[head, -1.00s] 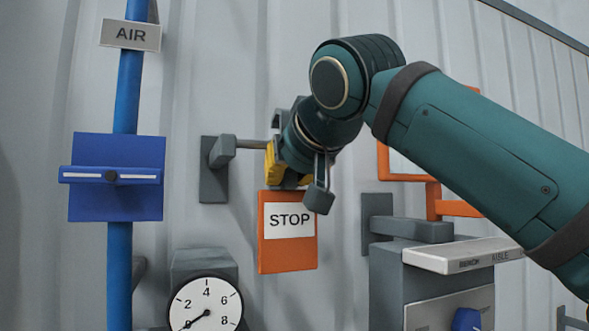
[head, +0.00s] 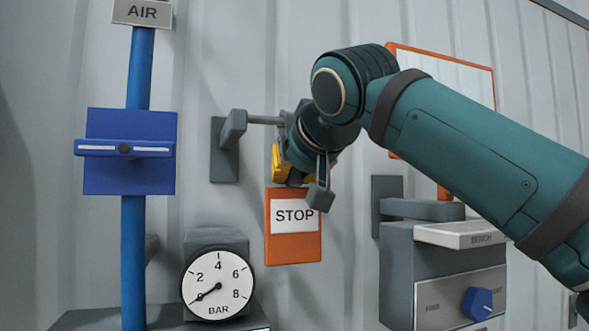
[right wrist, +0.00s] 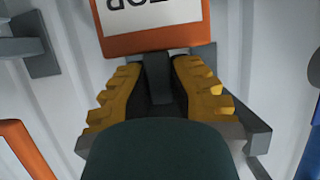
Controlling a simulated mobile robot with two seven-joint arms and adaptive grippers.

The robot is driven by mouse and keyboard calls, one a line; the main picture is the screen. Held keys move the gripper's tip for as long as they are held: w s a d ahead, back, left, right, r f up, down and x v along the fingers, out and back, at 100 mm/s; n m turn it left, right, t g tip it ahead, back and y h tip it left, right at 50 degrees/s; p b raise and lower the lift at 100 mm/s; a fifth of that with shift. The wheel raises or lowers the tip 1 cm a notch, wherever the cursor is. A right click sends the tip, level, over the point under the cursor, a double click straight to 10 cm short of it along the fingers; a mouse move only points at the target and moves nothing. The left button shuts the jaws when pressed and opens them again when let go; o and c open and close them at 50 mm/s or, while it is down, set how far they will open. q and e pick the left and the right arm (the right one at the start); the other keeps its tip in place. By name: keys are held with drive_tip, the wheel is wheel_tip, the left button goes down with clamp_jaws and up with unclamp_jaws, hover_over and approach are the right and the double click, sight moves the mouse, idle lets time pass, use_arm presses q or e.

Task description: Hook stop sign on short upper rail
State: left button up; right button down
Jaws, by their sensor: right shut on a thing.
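The stop sign (head: 294,244), an orange plate with a white STOP label, hangs below my right gripper (head: 294,168). In the right wrist view the sign (right wrist: 150,43) is upside down at the top. There the yellow fingers of my right gripper (right wrist: 157,80) are shut on its dark grey stem. The likely short upper rail (head: 264,119) is a grey rod running right from a wall bracket; its right end is hidden behind my gripper. The sign is lower than this rod. Whether its hook touches the rod is hidden. My left gripper is not in view.
A blue pipe with a blue valve (head: 130,176) stands at left. A pressure gauge (head: 218,284) is below left of the sign. A grey control box (head: 400,270) with a blue knob (head: 477,303) is at lower right, and an orange-framed board (head: 450,75) is behind my arm.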

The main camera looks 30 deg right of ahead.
idle(0.3)
drive_tip(key=c, duration=1)
unclamp_jaws()
drive_tip(key=shift+o, duration=0.2)
drive_tip(key=v, duration=1.2)
